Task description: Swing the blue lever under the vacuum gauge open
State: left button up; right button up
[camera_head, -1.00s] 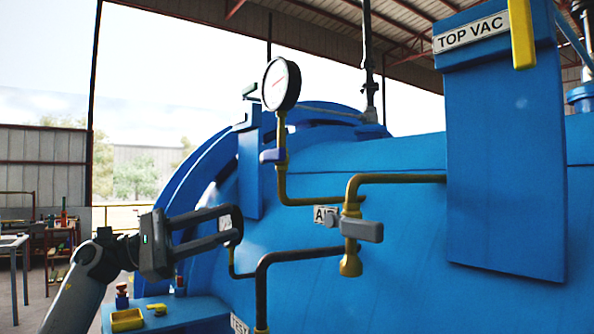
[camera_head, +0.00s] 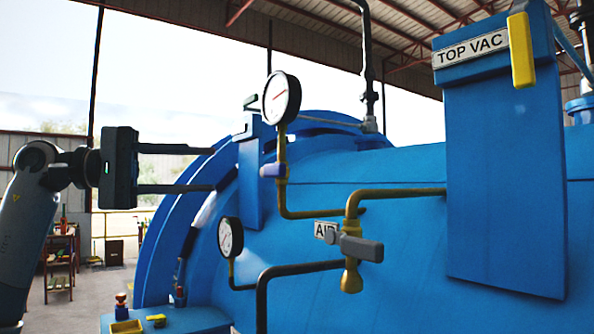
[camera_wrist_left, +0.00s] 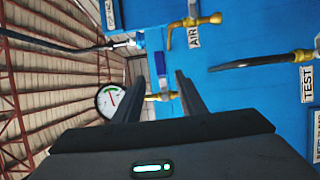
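The white-faced vacuum gauge (camera_head: 282,98) stands on a brass pipe at the upper middle of the head view; it also shows in the wrist view (camera_wrist_left: 110,102). The small blue lever (camera_head: 273,170) sits on that pipe just below the gauge. What looks like the same lever shows in the left wrist view (camera_wrist_left: 161,68), between the finger lines and beyond the tips. My left gripper (camera_head: 214,169) is open and empty, left of the lever at about its height, with fingers pointing right towards it. No contact shows. My right gripper is not in view.
A lower gauge (camera_head: 230,237) and a grey-handled AIR valve (camera_head: 361,248) sit on pipes nearby. The blue vessel (camera_head: 400,165) fills the right side, with a TOP VAC box (camera_head: 503,180) and its yellow lever (camera_head: 521,50). A blue ledge (camera_head: 190,318) lies below.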

aim_at(271, 171)
pick_arm(q)
jog(key=p+x, duration=0.6)
jog(key=x, duration=1.1)
jog(key=shift+p, duration=0.3)
jog(key=shift+s+d, duration=0.1)
grip_shut()
